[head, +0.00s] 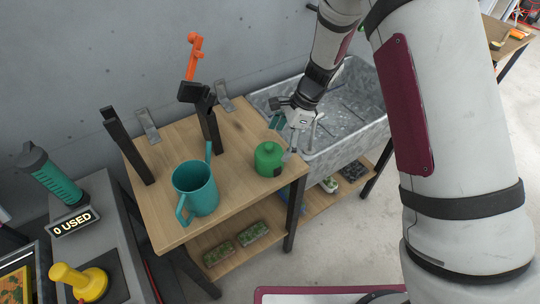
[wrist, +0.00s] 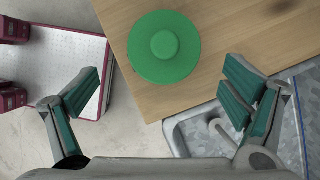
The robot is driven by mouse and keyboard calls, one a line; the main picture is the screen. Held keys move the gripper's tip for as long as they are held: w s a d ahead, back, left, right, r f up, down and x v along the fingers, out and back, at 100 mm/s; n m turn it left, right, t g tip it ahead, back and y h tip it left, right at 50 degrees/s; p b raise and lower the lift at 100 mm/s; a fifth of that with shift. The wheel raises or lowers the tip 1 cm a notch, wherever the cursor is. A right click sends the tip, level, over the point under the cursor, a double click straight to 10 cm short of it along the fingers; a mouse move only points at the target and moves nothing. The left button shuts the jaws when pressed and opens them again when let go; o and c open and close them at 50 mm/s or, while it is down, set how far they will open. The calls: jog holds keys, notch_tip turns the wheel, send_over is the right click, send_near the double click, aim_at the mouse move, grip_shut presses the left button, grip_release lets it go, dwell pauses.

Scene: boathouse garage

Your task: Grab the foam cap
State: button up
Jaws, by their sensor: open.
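A green round object with a raised knob on top (head: 268,159), which I take to be the foam cap, stands upright near the right front corner of the wooden table. In the wrist view its round top (wrist: 164,46) shows from above, beyond the fingertips and roughly centred between them. My gripper (head: 284,137) is open and empty, just behind and right of the green object near the table's right edge. Its teal-padded fingers (wrist: 163,88) are spread wide in the wrist view. I see no contact with the object.
A teal watering can (head: 195,187) stands left of the green object on the wooden table (head: 237,205). Black uprights and an orange-topped tool stand behind. A grey metal basin (head: 345,95) adjoins on the right. Planted trays (head: 252,233) sit on the lower shelf.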

aim_at(273, 151)
jog(key=shift+w+p+x, duration=0.15)
jog(key=shift+p+x, duration=0.2)
jog(key=shift+x, duration=1.6)
jog(key=shift+w+p+x, duration=0.2)
jog(key=shift+p+x, duration=0.1)
jog(key=shift+x, duration=1.65)
jog(key=shift+a, duration=0.2)
jog(key=shift+s, duration=0.1)
jog(key=c, duration=1.3)
